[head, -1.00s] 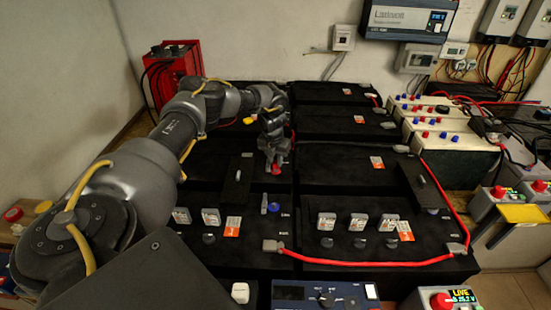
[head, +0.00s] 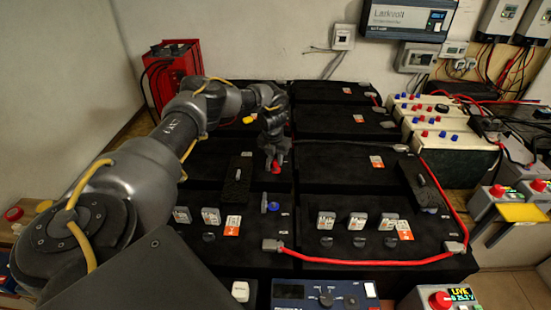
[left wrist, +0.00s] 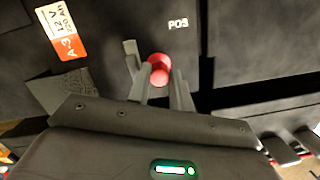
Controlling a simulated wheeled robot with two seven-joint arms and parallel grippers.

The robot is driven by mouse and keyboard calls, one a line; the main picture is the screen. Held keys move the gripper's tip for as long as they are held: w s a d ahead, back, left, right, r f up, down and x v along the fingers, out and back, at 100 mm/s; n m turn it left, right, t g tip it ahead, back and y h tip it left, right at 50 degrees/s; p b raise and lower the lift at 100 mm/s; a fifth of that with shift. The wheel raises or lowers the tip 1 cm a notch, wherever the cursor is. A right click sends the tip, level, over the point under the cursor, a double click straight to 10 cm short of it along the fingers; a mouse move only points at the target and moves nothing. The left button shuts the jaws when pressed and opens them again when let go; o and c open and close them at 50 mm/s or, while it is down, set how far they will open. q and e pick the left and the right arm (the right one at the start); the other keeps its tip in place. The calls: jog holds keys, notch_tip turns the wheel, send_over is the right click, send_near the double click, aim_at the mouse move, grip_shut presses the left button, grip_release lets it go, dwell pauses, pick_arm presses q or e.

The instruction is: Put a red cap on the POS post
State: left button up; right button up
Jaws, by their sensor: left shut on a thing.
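My left gripper (head: 274,158) is above a black battery in the middle of the bank and is shut on a red cap (head: 276,168). My right gripper is not in view.
A blue cap (head: 274,207) is on the nearer battery. A red cable (head: 370,262) runs along the front and right batteries. A blue meter (head: 325,293) is at the front.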

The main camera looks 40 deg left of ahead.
pick_arm(q)
jog(key=shift+p, duration=0.3)
jog(key=shift+f, duration=0.55)
dwell(1.2)
jog(key=shift+s+d+f+b, duration=0.15)
jog(key=shift+s+f+b, duration=0.05)
jog(key=shift+f+b, duration=0.15)
dwell(0.4)
jog(key=shift+w+f, duration=0.15)
jog(key=shift+f, duration=0.05)
jog(key=shift+a, duration=0.2)
grip_shut()
jog(key=shift+a, duration=0.1)
